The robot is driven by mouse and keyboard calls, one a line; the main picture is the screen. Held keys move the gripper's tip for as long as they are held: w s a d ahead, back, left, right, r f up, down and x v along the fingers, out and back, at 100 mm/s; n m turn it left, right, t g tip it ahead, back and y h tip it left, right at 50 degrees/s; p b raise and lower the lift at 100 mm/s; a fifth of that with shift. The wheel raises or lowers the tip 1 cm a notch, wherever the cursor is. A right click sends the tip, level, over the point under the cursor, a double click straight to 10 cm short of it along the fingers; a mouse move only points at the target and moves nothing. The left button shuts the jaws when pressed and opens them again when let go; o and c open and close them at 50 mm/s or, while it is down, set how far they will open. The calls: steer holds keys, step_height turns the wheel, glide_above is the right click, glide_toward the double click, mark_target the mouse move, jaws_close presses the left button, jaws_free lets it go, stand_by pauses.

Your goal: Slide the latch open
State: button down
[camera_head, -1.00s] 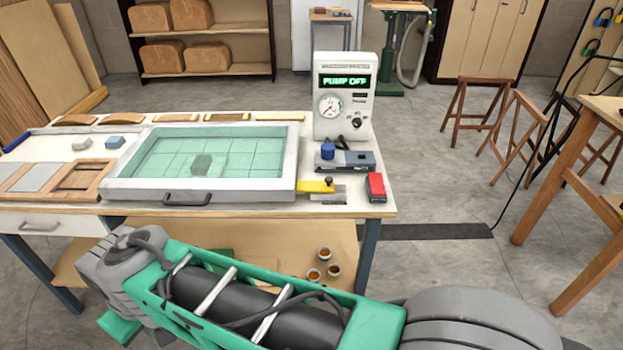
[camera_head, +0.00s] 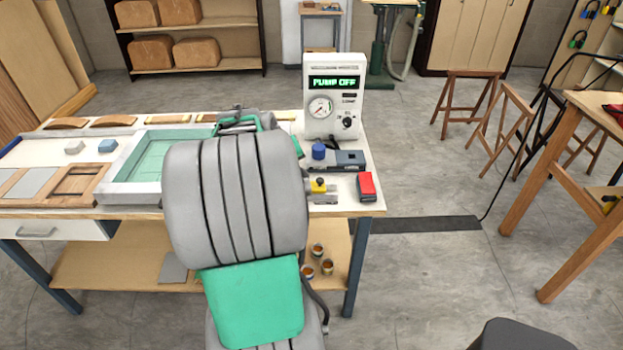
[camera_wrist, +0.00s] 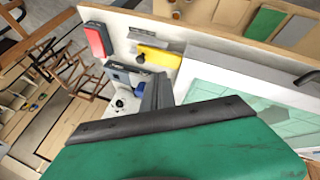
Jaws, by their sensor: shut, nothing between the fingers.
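The latch is a yellow slide (camera_head: 318,186) with a black knob at the right front corner of the white-framed press (camera_head: 130,195). In the wrist view the yellow slide (camera_wrist: 160,58) lies beside the press frame (camera_wrist: 205,70), with its knob toward its left end. My gripper (camera_wrist: 158,80) shows in the wrist view as dark fingers, shut and empty, pointing toward the slide. They appear apart from it; the exact gap is unclear. In the head view my arm covers the right part of the press and hides the fingers.
The pump unit (camera_head: 334,97) reads PUMP OFF at the back. A device with a blue knob (camera_head: 318,151) and a red block (camera_head: 366,186) stand close to the latch. The press handle (camera_wrist: 308,77) shows in the wrist view. Open floor lies right of the table.

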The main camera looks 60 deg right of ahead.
steer(key=p, duration=0.2)
glide_toward(316, 185)
steer(key=w+a+f, duration=0.1)
steer(key=w+f, duration=0.1)
steer(key=w, duration=0.1)
steer(key=shift+s+d+f+p, duration=0.15)
steer(key=shift+s+d+f, duration=0.1)
steer(key=shift+s+d, duration=0.3)
steer(key=shift+s+d+f+p, duration=0.15)
steer(key=shift+s+d+f, duration=0.2)
steer(key=shift+d, duration=0.25)
steer(key=shift+s+d+f+p, duration=0.2)
steer(key=shift+s+d, duration=0.25)
steer(key=shift+d, duration=0.15)
